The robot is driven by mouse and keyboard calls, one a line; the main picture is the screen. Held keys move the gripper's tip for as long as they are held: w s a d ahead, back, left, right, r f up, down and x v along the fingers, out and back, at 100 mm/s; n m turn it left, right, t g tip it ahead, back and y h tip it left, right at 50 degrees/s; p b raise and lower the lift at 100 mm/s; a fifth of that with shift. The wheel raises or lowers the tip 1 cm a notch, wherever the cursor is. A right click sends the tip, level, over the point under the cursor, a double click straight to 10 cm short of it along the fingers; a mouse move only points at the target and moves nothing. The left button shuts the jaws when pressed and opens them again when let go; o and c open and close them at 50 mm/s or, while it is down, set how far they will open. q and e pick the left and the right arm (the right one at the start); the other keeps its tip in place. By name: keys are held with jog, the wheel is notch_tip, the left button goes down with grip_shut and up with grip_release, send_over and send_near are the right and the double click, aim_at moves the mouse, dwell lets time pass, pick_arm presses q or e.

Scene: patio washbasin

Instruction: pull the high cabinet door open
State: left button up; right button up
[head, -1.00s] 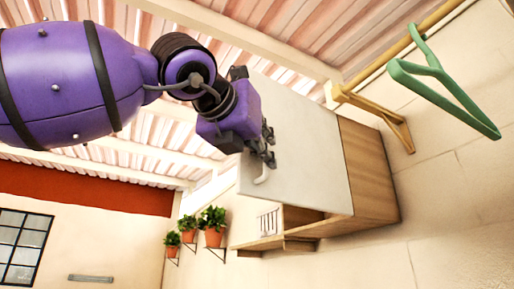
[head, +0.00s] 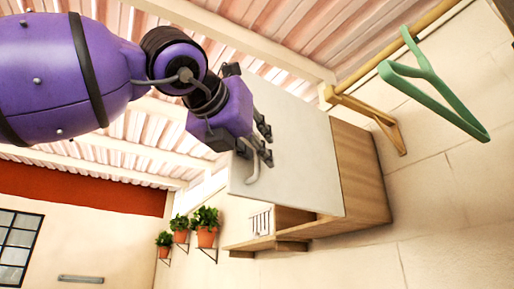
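The high cabinet has a pale grey-white door (head: 295,150) and wooden sides (head: 361,175); it is mounted on the wall and looks tilted in the head view. I cannot tell whether the door is fully shut or slightly ajar. A curved pale handle (head: 252,170) sits near the door's left edge. My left gripper (head: 264,140), on the purple arm, is in front of the door by the handle. Its dark fingers are apart, with the lower finger right at the handle's upper part and hiding it. Contact is unclear. My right gripper is not in view.
An open shelf (head: 265,243) with a white slatted item (head: 260,222) is under the door. A green hanger (head: 435,85) hangs from a wooden rail (head: 430,25) at right. Potted plants (head: 206,230) stand on wall brackets at left.

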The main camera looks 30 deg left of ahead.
pick_arm(q)
jog(key=s, duration=1.1)
jog(key=shift+s+d, duration=0.15)
jog(key=shift+d, duration=0.15)
